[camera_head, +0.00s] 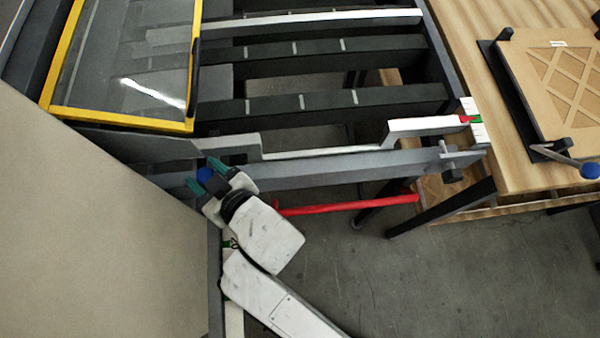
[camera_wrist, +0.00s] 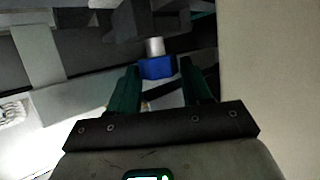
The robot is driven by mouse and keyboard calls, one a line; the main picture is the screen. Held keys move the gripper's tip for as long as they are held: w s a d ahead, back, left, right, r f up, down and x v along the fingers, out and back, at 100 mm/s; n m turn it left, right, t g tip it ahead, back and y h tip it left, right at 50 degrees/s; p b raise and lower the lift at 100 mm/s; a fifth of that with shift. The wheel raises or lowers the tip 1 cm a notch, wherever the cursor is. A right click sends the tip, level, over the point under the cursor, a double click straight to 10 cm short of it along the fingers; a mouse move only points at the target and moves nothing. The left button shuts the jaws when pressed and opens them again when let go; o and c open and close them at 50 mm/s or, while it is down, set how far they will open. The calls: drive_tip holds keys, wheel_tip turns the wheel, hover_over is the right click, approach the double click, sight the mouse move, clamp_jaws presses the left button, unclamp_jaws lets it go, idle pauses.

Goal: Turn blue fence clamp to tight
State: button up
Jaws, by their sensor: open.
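The blue clamp knob (camera_head: 205,174) shows at the left end of the grey rail in the head view. In the wrist view, the blue knob (camera_wrist: 157,68) has a pale metal stem and sits between and slightly beyond my fingertips. My gripper (camera_head: 203,176) reaches up to it with green fingers on either side. In the wrist view my gripper (camera_wrist: 158,78) is open, with a gap visible beside the knob. I cannot tell whether either finger touches it. The lower part of the knob's surroundings is dark.
A yellow-framed clear panel (camera_head: 120,122) lies just above my gripper, and a large beige surface (camera_head: 90,230) is to its left. A red bar (camera_head: 345,207) runs at right. A wooden bench (camera_head: 510,160) carries a lattice panel and a lever with another blue ball (camera_head: 590,171).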

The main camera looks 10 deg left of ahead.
drive_tip(key=shift+w+n+g+y+b, duration=0.15)
drive_tip(key=shift+n+g+y+b, duration=0.6)
drive_tip(key=shift+n+g, duration=1.1)
drive_tip(key=b+v, duration=0.2)
drive_tip(key=v, duration=0.9)
drive_tip(key=w+d+f+m+h+b, duration=0.1)
drive_tip(key=d+f+m+h, duration=0.2)
drive_tip(key=d+f, duration=0.4)
drive_tip(key=w+d+f+m+h+b, duration=0.1)
drive_tip(key=d+f+m+h+b, duration=0.1)
drive_tip(key=d+f, duration=0.5)
drive_tip(key=shift+w+d+m+t+h, duration=0.3)
drive_tip(key=shift+d+m+h, duration=0.6)
drive_tip(key=shift+d, duration=1.7)
